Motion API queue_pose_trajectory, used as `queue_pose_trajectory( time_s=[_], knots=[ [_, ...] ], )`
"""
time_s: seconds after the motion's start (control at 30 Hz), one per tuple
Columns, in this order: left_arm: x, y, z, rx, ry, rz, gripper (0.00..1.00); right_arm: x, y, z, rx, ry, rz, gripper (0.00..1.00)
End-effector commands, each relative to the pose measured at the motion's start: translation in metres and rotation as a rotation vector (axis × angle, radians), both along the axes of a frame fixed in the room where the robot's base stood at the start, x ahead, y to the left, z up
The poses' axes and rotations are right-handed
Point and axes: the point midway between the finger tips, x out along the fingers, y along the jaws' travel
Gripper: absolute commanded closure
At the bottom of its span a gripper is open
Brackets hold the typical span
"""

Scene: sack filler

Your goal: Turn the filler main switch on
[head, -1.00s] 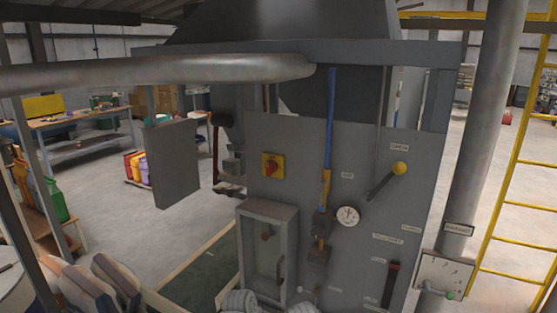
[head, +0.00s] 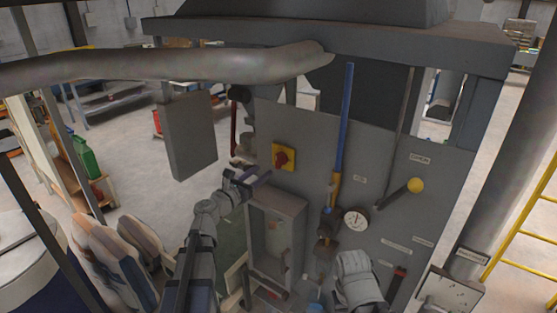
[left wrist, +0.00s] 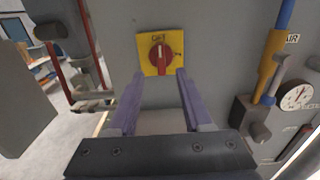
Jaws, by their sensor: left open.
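The main switch is a red rotary knob on a yellow plate (head: 284,157) on the grey filler panel (head: 310,132). In the left wrist view the red knob (left wrist: 160,57) stands with its handle vertical, and a label above it appears to read OFF. My left gripper (head: 262,176) is just below and left of the switch in the head view. In the left wrist view its two purple fingers (left wrist: 154,80) are spread apart, pointing at the plate, with nothing between them. The knob lies ahead of the fingertips, and I see no contact. My right gripper is not clearly visible.
A grey open-fronted box (head: 275,235) sits below the switch. A blue pipe (head: 344,120), a gauge (head: 356,220) and a yellow-knobbed lever (head: 415,186) are to the right. A grey box (head: 188,135) hangs to the left. Sacks (head: 115,255) stand at lower left.

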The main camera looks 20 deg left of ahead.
Motion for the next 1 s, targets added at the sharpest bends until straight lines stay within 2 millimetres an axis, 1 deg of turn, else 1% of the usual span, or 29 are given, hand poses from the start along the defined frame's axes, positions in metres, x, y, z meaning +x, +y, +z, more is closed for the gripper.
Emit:
queue_pose_trajectory(
  time_s=[0.17,0.27,0.5,0.6,0.7,0.9,0.93,1.0],
  knots=[
    [0.012,-0.004,0.000,0.003,0.000,-0.002,0.50,0.000,0.000,0.000,0.000,0.000,0.000,0.50],
    [0.023,-0.008,0.000,0.004,0.000,-0.004,0.50,0.000,0.000,0.000,0.000,0.000,0.000,0.50],
    [0.059,-0.021,0.000,0.005,-0.001,-0.005,0.50,0.000,0.000,0.000,0.000,0.000,0.000,0.50],
    [0.069,-0.025,0.000,0.005,-0.001,-0.004,0.50,0.000,0.000,0.000,0.000,0.000,0.000,0.50],
    [0.073,-0.028,0.000,0.005,-0.001,-0.004,0.50,0.000,0.000,0.000,0.000,0.000,0.000,0.50],
    [0.073,-0.028,0.000,0.005,0.000,-0.003,0.50,0.000,0.000,0.000,0.000,0.000,0.000,0.50],
    [0.072,-0.028,0.000,0.005,0.000,-0.003,0.51,0.000,0.000,0.000,0.000,0.000,0.000,0.50],
    [0.072,-0.028,0.000,0.005,0.000,-0.003,0.59,0.000,0.000,0.000,0.000,0.000,0.000,0.50]
  ],
)
